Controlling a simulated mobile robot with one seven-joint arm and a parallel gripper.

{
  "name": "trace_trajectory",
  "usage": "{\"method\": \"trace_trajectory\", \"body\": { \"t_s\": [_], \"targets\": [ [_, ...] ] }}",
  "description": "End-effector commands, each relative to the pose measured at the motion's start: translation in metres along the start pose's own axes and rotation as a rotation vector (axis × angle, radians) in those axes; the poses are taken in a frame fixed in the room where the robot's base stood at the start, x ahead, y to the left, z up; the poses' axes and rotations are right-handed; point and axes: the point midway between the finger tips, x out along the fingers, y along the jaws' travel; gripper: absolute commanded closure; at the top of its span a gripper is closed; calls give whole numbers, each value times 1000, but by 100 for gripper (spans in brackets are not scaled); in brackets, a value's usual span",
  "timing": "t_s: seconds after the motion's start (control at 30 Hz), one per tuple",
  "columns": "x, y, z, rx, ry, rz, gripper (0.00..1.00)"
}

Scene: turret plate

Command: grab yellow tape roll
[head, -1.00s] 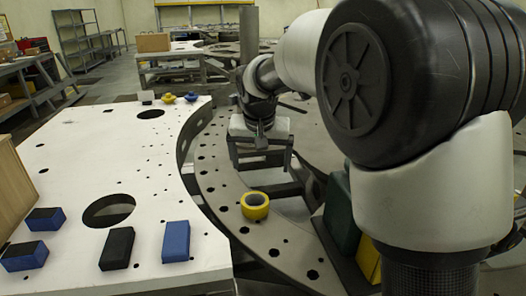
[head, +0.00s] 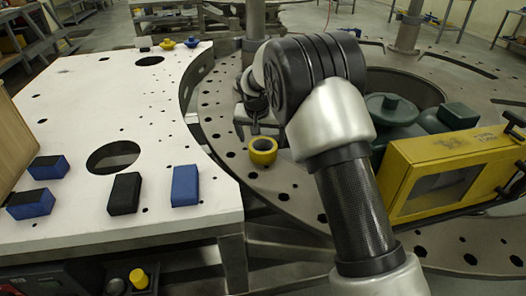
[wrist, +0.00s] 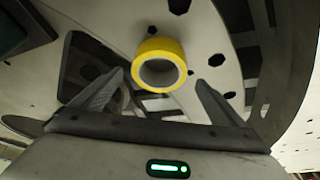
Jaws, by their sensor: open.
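The yellow tape roll (head: 263,150) lies flat on the grey ring-shaped turret plate (head: 238,178), near its left rim, with its hole facing up. In the wrist view the yellow tape roll (wrist: 160,62) is ahead of and between the two fingers, apart from both. My gripper (wrist: 160,88) is open and empty, its fingers spread wider than the roll.
A white perforated table (head: 75,115) on the left holds blue blocks (head: 185,185) and a black block (head: 124,193). A yellow box with a window (head: 450,170) and green containers (head: 390,115) stand on the plate at right. The plate around the roll is mostly clear.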

Motion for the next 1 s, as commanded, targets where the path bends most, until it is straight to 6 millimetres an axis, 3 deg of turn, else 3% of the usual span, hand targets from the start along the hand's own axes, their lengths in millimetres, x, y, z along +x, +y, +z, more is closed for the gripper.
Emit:
{"method": "trace_trajectory", "body": {
  "t_s": [0.17,0.43,0.73,0.77,1.0],
  "targets": [
    [12,1,0,0,-1,1,6],
    [50,2,1,1,-1,1,6],
    [56,1,1,0,1,0,6],
    [56,1,1,0,1,0,8],
    [56,1,1,0,0,0,48]
  ]
}}
